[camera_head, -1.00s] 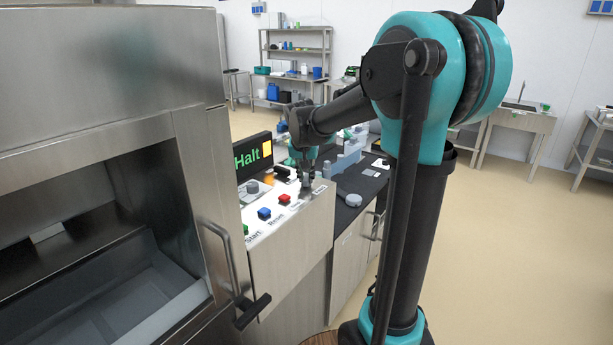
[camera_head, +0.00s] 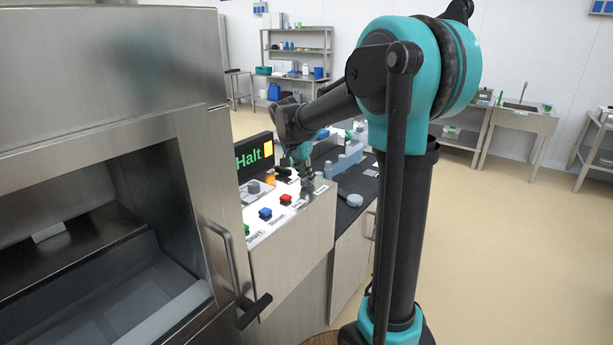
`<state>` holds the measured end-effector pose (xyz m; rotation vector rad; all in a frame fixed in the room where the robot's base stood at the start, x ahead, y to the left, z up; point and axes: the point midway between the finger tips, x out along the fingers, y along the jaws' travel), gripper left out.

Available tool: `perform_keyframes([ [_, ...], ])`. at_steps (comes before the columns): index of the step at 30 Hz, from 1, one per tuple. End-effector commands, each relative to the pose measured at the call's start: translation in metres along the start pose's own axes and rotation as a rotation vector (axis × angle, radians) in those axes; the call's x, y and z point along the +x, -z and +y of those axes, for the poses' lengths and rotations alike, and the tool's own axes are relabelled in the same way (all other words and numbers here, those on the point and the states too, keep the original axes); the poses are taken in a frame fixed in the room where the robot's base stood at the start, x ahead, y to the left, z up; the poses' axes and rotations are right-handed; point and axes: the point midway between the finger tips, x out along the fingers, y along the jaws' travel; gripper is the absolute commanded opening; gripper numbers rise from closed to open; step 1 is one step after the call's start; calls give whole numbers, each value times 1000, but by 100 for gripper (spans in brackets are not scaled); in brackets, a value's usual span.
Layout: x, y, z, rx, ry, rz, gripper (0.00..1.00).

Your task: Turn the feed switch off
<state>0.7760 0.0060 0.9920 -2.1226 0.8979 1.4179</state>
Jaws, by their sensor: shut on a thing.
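My gripper (camera_head: 307,180) is at the far right end of the white control panel (camera_head: 262,236), small in the view and tilted. Its fingers are shut on a small part there, which I take to be the feed switch; the fingers mostly hide it, so its position cannot be read. On the same panel are a red button (camera_head: 285,198), a blue button (camera_head: 265,213) and a grey knob (camera_head: 253,187). Behind them a black display (camera_head: 249,157) reads "Halt" in green with a yellow square.
The steel sealer (camera_head: 100,130) with a handle (camera_head: 226,262) fills the left side. A dark counter (camera_head: 350,205) with a grey round item (camera_head: 354,200) lies beyond the panel. Shelves and tables stand far back. The floor at right is clear.

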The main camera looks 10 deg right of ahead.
Motion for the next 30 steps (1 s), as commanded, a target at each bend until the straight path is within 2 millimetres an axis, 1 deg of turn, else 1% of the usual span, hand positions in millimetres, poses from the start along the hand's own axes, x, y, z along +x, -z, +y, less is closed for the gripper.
perform_keyframes([
  [8,0,0,0,1,0,-1,0],
  [9,0,0,0,1,0,-1,18],
  [14,0,0,0,1,0,-1,38],
  [24,-3,0,0,0,1,-1,38],
  [26,-7,0,0,0,1,0,38],
  [30,-28,0,0,0,1,0,38],
])
